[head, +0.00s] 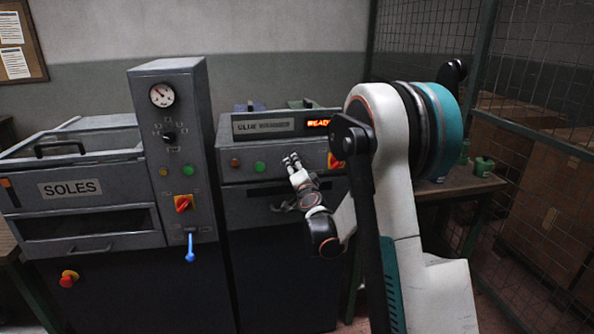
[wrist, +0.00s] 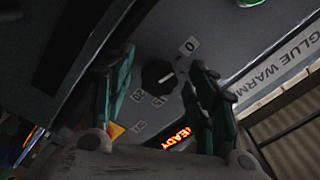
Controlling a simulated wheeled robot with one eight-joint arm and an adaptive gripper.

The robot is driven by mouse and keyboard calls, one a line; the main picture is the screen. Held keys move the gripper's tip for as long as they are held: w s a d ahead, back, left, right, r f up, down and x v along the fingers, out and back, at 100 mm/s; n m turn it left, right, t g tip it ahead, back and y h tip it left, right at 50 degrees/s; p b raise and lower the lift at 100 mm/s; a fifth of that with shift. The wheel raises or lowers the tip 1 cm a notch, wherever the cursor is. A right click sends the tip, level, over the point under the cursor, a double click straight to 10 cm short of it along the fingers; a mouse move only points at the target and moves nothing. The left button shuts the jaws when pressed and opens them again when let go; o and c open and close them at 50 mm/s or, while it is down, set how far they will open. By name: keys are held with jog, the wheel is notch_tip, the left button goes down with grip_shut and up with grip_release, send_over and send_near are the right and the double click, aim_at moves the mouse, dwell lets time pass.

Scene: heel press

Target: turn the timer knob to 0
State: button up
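The timer knob (wrist: 158,76) is dark and faceted, with a short pale line on its face, in the wrist view. A white 0 label (wrist: 190,46) is above and right of it; other number labels (wrist: 138,96) are below and left. My gripper (wrist: 163,75) is open, one finger each side of the knob in the picture, with gaps to it; contact is not visible. In the head view my gripper (head: 291,162) is in front of the glue warmer panel (head: 222,172), and I cannot make out the timer knob there.
The glue warmer has a lit READY display (head: 319,122), a green button (head: 260,167) and a red-yellow switch (head: 335,160). The SOLES machine (head: 82,188) stands left, with its own dial, knob and blue-handled lever (head: 190,248). A wire fence (head: 520,60) is at the right.

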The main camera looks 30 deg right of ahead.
jog(key=shift+s, duration=0.1)
jog(key=v, duration=1.1)
jog(key=shift+s, duration=0.35)
jog(key=shift+a+r, duration=0.1)
jog(key=shift+a, duration=0.05)
jog(key=s+a+r+n+g+y, duration=0.2)
jog(key=s+a+n+y, duration=0.3)
jog(key=a, duration=0.5)
jog(key=s+a+r+n+g+y, duration=0.25)
jog(key=s+a+n, duration=0.4)
jog(key=a, duration=0.45)
jog(key=s+f+n+g+h, duration=0.1)
jog(key=s+f+n+g, duration=0.1)
jog(key=s, duration=0.8)
jog(key=s+d+f+n+g+h, duration=0.1)
jog(key=s+f+n+g, duration=0.1)
jog(key=s, duration=0.9)
jog(key=shift+d+f+g, duration=0.3)
jog(key=shift+f+g, duration=0.35)
jog(key=shift+g, duration=0.3)
